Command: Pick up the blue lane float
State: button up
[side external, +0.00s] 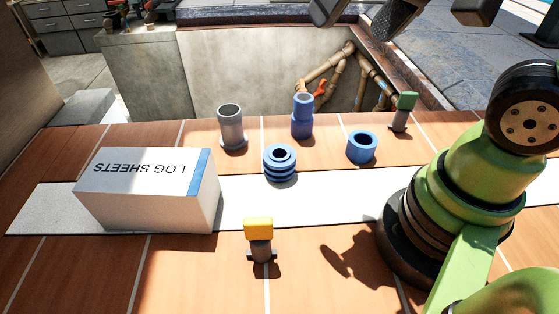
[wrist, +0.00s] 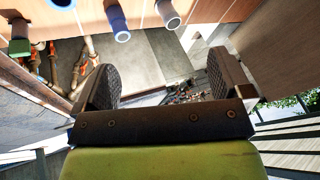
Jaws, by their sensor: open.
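A ribbed blue float (side external: 280,160) stands on the white strip's far edge, near the middle of the side view; it looks like the blue lane float. My gripper (side external: 358,12) is partly cut off at the top of the side view, high and well beyond the float. In the wrist view my gripper (wrist: 162,72) is open with nothing between its fingers. I cannot make out the ribbed float in the wrist view.
A grey pipe piece (side external: 231,128), a green-topped part (side external: 402,112) and a yellow-topped part (side external: 260,240) stand around the float. A white LOG SHEETS box (side external: 145,190) lies left. Beyond the tiled edge is a pit with pipes (side external: 330,68). The white strip (side external: 310,205) is clear between box and arm.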

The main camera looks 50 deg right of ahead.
jog(key=w+f+g+h, duration=0.1)
jog(key=w+f+g, duration=0.2)
jog(key=w+f, duration=0.55)
jog(key=g, duration=0.2)
send_near(280, 162)
jog(key=shift+m+h, duration=0.3)
jog(key=f, duration=0.2)
jog(key=w+f, duration=0.1)
jog(key=d+f, duration=0.1)
jog(key=f, duration=0.1)
jog(key=shift+w+f, duration=0.3)
jog(key=shift+w, duration=0.1)
notch_tip(280, 162, down, 6)
jog(key=shift+s+a+f, duration=0.1)
jog(key=shift+s+f, duration=0.1)
jog(key=shift+c, duration=0.5)
jog(key=c, duration=0.9)
